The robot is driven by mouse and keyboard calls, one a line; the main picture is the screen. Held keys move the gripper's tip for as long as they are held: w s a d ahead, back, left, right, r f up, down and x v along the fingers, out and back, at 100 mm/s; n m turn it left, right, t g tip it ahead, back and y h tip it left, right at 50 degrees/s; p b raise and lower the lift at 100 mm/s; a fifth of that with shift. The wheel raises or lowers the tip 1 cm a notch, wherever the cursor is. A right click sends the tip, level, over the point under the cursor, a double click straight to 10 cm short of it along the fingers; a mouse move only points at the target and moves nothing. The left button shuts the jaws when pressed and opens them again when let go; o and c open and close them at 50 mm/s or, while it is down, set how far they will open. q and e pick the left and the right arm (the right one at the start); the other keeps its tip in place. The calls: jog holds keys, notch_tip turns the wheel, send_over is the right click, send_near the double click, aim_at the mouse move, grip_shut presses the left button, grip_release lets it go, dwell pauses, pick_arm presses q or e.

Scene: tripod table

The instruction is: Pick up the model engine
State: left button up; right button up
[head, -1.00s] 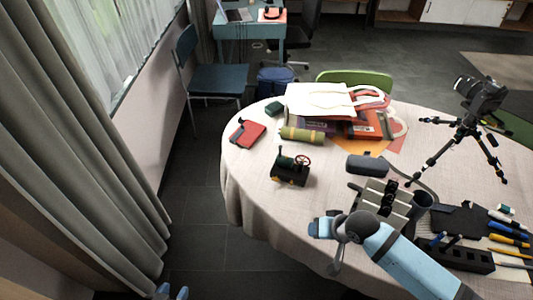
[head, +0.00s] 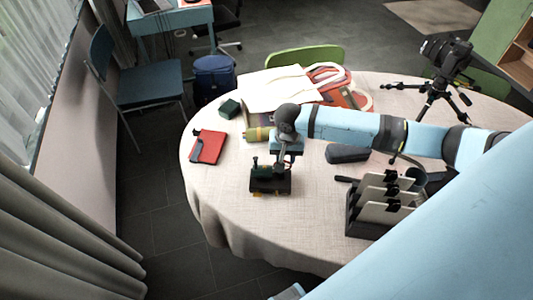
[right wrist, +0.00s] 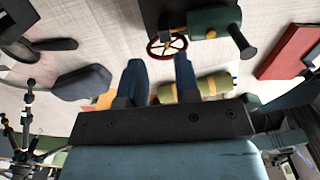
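The model engine (head: 268,184) stands on the near left part of the table, a dark base with a green boiler. In the right wrist view its red flywheel (right wrist: 167,46) and green boiler (right wrist: 212,22) show just past the fingertips. My right gripper (head: 286,160) points down over the engine in the head view, hiding its wheel end. In the right wrist view its two blue fingers (right wrist: 160,70) are apart with nothing between them. A small pale blue part at the bottom edge of the head view may be my left gripper; its fingers do not show clearly.
A red notebook (head: 207,147) lies left of the engine, and an olive roll (head: 257,134) behind it. A dark case (head: 347,153) and a rack of plates (head: 382,205) stand to the right. A tripod camera (head: 440,75) stands farther back. The table's front left is clear.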

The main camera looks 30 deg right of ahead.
aim_at(282, 178)
jog(key=f, duration=0.9)
jog(key=shift+w+a+f, duration=0.15)
jog(key=shift+w+a, duration=0.05)
jog(key=shift+c, duration=0.4)
grip_shut()
dwell(0.8)
